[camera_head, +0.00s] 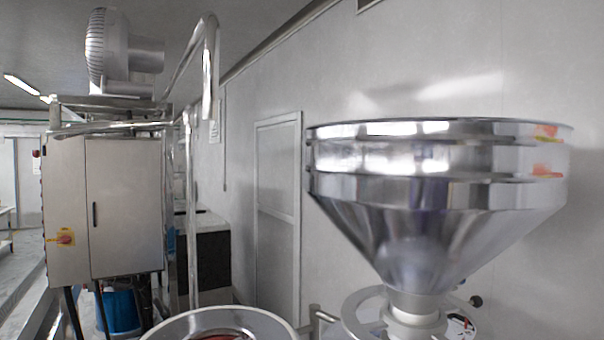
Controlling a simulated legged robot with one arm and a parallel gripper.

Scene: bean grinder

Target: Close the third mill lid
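A large shiny metal hopper (430,185) fills the right of the view, wide at the top and narrowing to a short neck (415,302) below. Under the neck is a pale round ring-shaped part (365,315), partly cut off by the bottom edge. A round metal vessel (165,328) with a reddish inside shows at the bottom centre-left, mostly cut off. I cannot tell which part is the third mill lid or how it stands. My gripper is not in view.
A steel cabinet (128,210) with a red and yellow switch (65,237) stands at left, topped by a blower (108,45). Bent pipes (208,75) rise beside it. A blue bucket (120,311) is underneath. A closed door (277,205) and plain wall are behind.

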